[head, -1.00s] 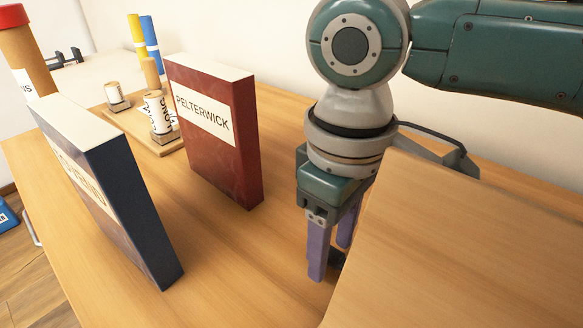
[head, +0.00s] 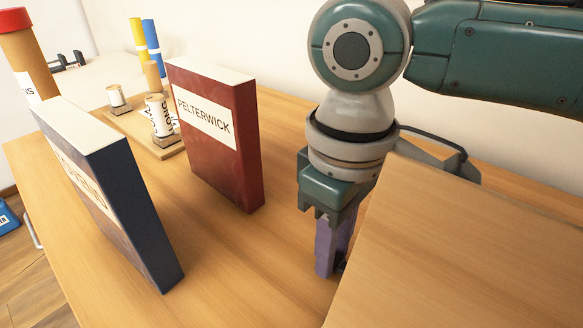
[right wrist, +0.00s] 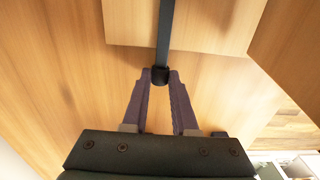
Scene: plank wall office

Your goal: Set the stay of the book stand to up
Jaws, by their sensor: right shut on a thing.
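The book stand shows as a slanted wooden panel (head: 470,250) at the lower right of the head view, and its underside (right wrist: 215,20) is at the top of the right wrist view. The stay is a dark narrow bar (right wrist: 165,30) with a black end piece (right wrist: 160,77). My right gripper (head: 330,272) points down beside the panel's left edge. In the right wrist view its purple fingers (right wrist: 160,72) are shut on the stay's end piece. In the head view the stay is mostly hidden behind the fingers and the panel. My left gripper is not in view.
A red book (head: 222,140) and a dark blue book (head: 125,205) stand upright left of my right gripper. A wooden board (head: 150,140) with labelled cylinders is farther back. The tabletop (head: 240,270) between the books and the stand is clear.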

